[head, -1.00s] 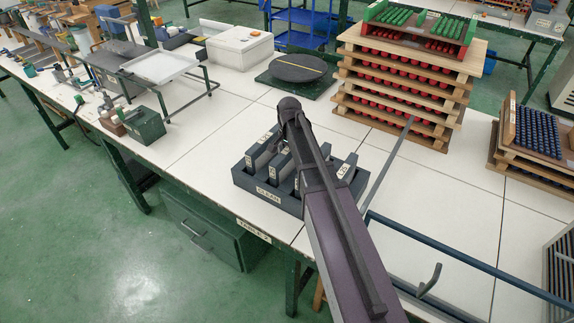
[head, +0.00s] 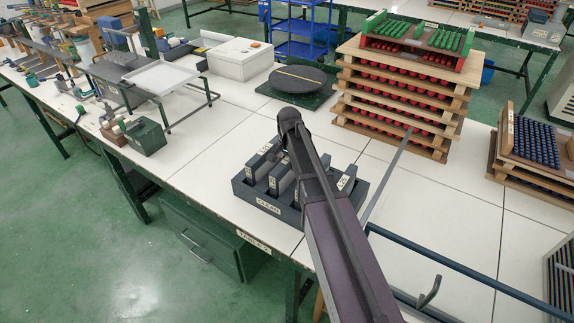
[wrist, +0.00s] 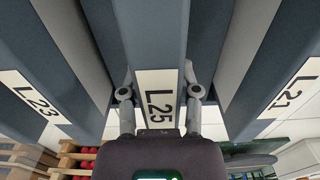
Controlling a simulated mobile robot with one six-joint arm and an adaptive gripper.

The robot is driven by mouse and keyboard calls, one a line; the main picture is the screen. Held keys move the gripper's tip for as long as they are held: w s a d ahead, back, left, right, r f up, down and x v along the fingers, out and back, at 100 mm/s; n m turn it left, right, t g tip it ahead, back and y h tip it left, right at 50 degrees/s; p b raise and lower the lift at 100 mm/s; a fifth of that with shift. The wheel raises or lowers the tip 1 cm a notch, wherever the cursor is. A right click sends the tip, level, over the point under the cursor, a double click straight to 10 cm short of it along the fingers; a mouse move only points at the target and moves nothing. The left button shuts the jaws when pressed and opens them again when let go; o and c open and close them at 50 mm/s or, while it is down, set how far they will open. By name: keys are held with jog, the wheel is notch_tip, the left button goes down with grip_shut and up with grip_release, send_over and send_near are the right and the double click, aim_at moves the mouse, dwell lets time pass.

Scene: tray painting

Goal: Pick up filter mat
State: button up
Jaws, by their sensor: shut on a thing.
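The filter mat L25 (wrist: 153,40) is a grey-blue slab with a white label, in the middle of the wrist view. My gripper (wrist: 159,84) has one finger on each side of it and is shut on it near the label. Mats L23 (wrist: 45,75) and L21 (wrist: 275,75) stand at either side, apart from the fingers. In the head view, the dark rack labelled CLEAN (head: 268,206) holds several upright mats. My arm crosses in front of the rack and hides much of my gripper. I cannot tell whether L25 is clear of its slot.
The white table (head: 215,155) is clear around the rack's left side. Behind are a round dark plate (head: 297,79) and a white box (head: 238,60). Stacked wooden trays (head: 390,130) stand at the back right. A blue rail (head: 450,265) runs along the right front.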

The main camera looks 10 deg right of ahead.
jog(key=shift+r+p, duration=4.4)
jog(key=shift+r, duration=0.25)
notch_tip(320, 180, up, 8)
jog(key=p, duration=0.8)
jog(key=shift+r, duration=0.2)
